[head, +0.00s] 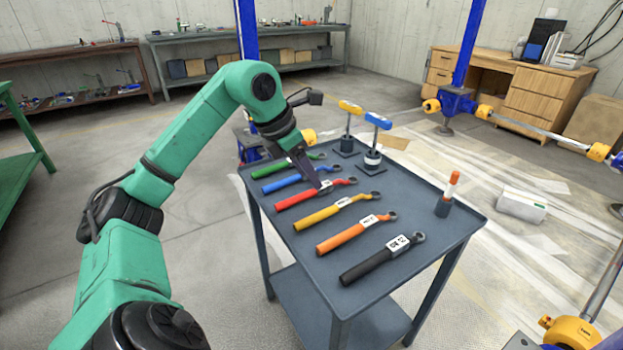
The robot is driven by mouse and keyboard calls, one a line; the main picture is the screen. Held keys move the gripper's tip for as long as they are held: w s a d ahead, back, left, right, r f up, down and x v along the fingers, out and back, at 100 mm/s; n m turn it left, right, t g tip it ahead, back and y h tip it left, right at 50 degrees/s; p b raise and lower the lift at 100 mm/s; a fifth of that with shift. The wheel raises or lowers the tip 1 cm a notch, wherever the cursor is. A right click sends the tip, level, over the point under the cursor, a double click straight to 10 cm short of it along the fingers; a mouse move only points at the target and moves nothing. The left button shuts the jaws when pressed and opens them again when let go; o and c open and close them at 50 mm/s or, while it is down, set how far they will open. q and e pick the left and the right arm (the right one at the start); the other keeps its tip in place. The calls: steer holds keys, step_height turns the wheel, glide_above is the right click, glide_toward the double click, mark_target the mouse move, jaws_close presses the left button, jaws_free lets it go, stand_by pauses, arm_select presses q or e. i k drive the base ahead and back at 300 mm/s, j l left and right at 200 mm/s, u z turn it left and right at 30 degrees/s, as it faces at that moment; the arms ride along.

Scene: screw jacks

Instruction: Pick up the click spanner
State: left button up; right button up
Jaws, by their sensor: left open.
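A row of spanners with labelled, coloured handles lies on the grey trolley top (436,222): green (269,169), blue (281,184), red (294,199), yellow (316,218), orange (341,241) and black (364,267). The labels are too small to tell which one is the click spanner. My left gripper (316,184) is open and points down over the blue and red spanners, close to the red one's label. It partly hides the blue one. Whether it touches either cannot be told. My right gripper is not in view.
Two T-handled tools, yellow (350,107) and blue (378,121), stand at the trolley's back. An orange-capped marker (453,185) stands in a dark holder at the right. Blue posts and a jack bar (535,130) stand beyond. The trolley's right side is mostly clear.

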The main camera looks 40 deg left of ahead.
mark_target(328, 186)
steer(key=k+j, duration=0.2)
steer(key=k, duration=0.3)
steer(key=k+j, duration=0.25)
steer(key=k, duration=0.2)
